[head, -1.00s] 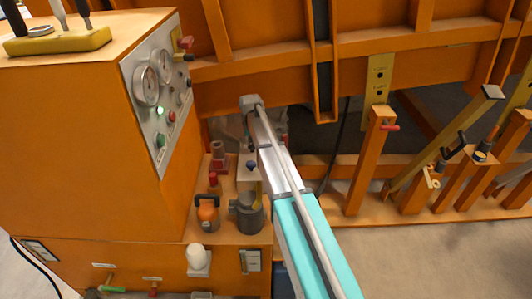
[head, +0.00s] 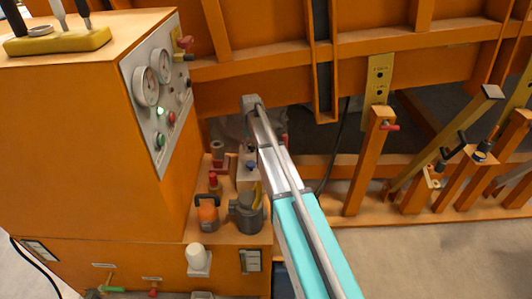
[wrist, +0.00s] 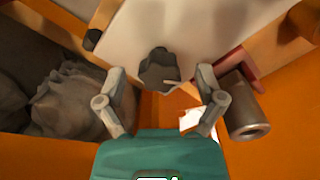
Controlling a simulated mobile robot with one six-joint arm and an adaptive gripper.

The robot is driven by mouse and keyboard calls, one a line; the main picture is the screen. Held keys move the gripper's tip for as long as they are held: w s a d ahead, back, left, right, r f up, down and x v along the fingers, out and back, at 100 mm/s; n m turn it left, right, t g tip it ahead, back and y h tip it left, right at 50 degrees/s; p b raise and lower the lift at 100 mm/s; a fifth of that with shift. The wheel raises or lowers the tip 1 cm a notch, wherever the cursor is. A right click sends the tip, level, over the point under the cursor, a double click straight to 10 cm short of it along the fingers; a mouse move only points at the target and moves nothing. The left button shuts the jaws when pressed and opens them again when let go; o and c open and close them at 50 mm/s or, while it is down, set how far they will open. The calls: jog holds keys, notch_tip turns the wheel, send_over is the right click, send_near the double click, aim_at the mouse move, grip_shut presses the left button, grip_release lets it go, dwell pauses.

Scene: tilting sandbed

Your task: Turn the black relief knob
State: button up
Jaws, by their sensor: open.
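In the wrist view, a dark, ridged knob (wrist: 158,70) stands on a pale surface (wrist: 185,25), straight ahead of my gripper. I take it to be the black relief knob. My gripper (wrist: 160,80) is open, with one finger on each side of the knob. I cannot tell whether either finger touches it. In the head view, my gripper is mostly hidden behind my arm. The pale block beside the arm (head: 244,172) shows only in part there, and I cannot make out the knob clearly.
A grey cylinder (wrist: 245,112) and a red bar (wrist: 240,65) stand close on the right in the wrist view. A grey lumpy mass lies left.

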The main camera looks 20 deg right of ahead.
aim_at(252, 144)
jog(key=n, duration=0.6)
notch_tip(252, 144, up, 14)
jog(key=p, duration=1.4)
jog(key=s+r+m+p, duration=0.1)
jog(key=s+m, duration=0.2)
jog(key=s, duration=0.6)
jog(key=s+a+r+m+p, duration=0.1)
jog(key=s+m, duration=0.2)
jog(key=s, duration=0.6)
jog(key=s+r+m+p, duration=0.2)
jog(key=s+m, duration=0.2)
jog(key=s, duration=0.5)
jog(key=shift+a, duration=0.2)
jog(key=s, duration=0.1)
jog(key=s+m, duration=0.1)
jog(key=s, duration=0.1)
jog(key=s+m, duration=0.1)
jog(key=shift+s+r+p, duration=0.3)
jog(key=shift+r+p, duration=0.05)
dwell(1.7)
